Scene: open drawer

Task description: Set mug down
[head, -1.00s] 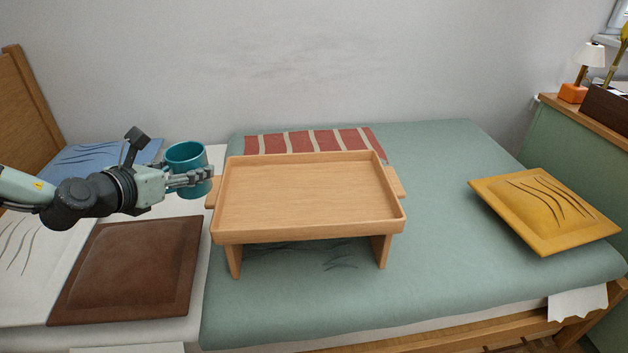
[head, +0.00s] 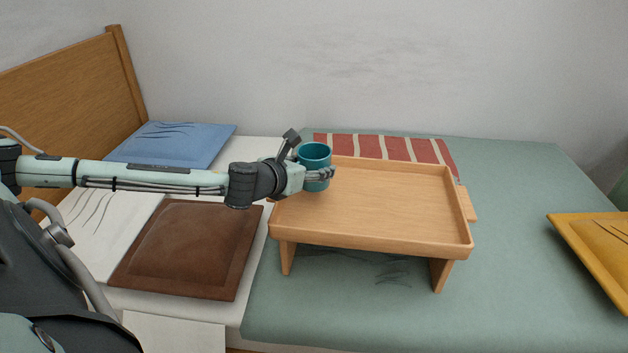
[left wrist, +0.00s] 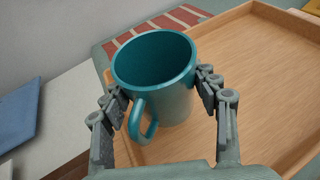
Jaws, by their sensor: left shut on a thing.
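A teal mug (head: 314,154) is upright at the left end of the wooden bed tray (head: 385,205) in the head view. My left gripper (head: 322,175) is shut on it, with a finger at the mug's near side. In the left wrist view, the mug (left wrist: 160,85) sits between the two fingertips (left wrist: 162,92), its handle turned toward the gripper and its inside empty. The tray's bare surface (left wrist: 255,70) shows behind and to the right of it. I cannot tell whether the mug's base touches the tray. My right gripper is not in view.
The tray stands on legs on the green bedcover (head: 530,270) and its top is otherwise clear. A brown cushion (head: 190,245), a blue pillow (head: 175,145) and a yellow cushion (head: 595,250) lie around it. A red striped cloth (head: 390,148) lies behind it.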

